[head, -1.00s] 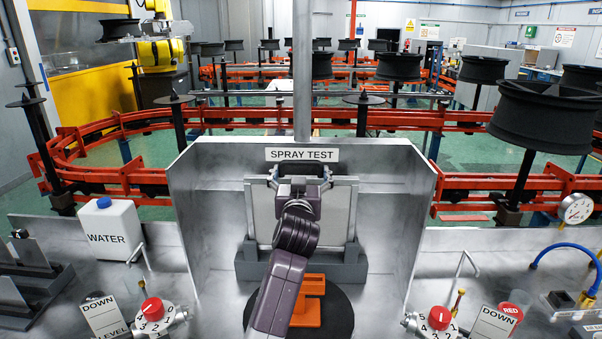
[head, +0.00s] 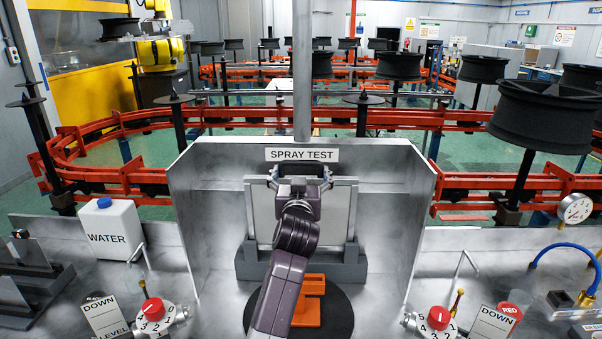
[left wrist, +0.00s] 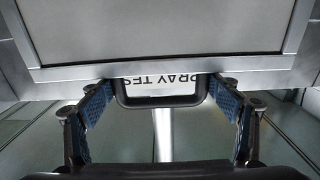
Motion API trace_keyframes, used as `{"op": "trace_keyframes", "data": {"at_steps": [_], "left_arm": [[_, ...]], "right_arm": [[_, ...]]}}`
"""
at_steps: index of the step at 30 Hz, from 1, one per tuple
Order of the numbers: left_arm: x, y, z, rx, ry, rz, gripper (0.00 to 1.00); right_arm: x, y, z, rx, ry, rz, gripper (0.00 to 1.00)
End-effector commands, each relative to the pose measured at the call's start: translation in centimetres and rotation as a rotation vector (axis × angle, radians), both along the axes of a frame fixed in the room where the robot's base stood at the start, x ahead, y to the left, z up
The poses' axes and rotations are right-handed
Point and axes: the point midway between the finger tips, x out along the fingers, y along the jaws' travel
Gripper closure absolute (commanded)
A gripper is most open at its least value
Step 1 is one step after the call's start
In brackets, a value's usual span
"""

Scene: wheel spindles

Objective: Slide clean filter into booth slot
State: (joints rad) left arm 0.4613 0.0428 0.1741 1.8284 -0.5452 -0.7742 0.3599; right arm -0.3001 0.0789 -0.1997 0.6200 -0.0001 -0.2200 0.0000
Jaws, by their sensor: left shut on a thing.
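The filter (head: 338,213) is a flat grey panel in a metal frame with a dark handle on top. It stands upright inside the spray test booth (head: 395,190), in front of the back wall. Its lower edge meets the grey slotted holder (head: 351,268); I cannot tell how deep it sits. My left gripper (head: 298,176) is at the top of the filter and covers part of it. In the left wrist view the blue-padded fingers are shut on the filter's black handle (left wrist: 160,101), one at each side. My right gripper is not in view.
An orange fixture (head: 312,302) stands on a dark round plate (head: 340,315) in front of the holder. Booth walls rise at both sides. A water jug (head: 112,228) is at left. Red-knobbed valves (head: 153,309) stand at the front, one also at right (head: 439,318).

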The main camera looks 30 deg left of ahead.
Motion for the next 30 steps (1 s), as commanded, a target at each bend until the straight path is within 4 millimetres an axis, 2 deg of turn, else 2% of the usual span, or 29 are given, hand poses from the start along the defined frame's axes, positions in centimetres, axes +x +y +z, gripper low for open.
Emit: {"op": "trace_keyframes", "data": {"at_steps": [30], "left_arm": [[0.0, 0.0, -2.2, 0.003, -0.004, 0.000, 0.75]], "right_arm": [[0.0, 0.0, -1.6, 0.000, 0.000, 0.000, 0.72]]}}
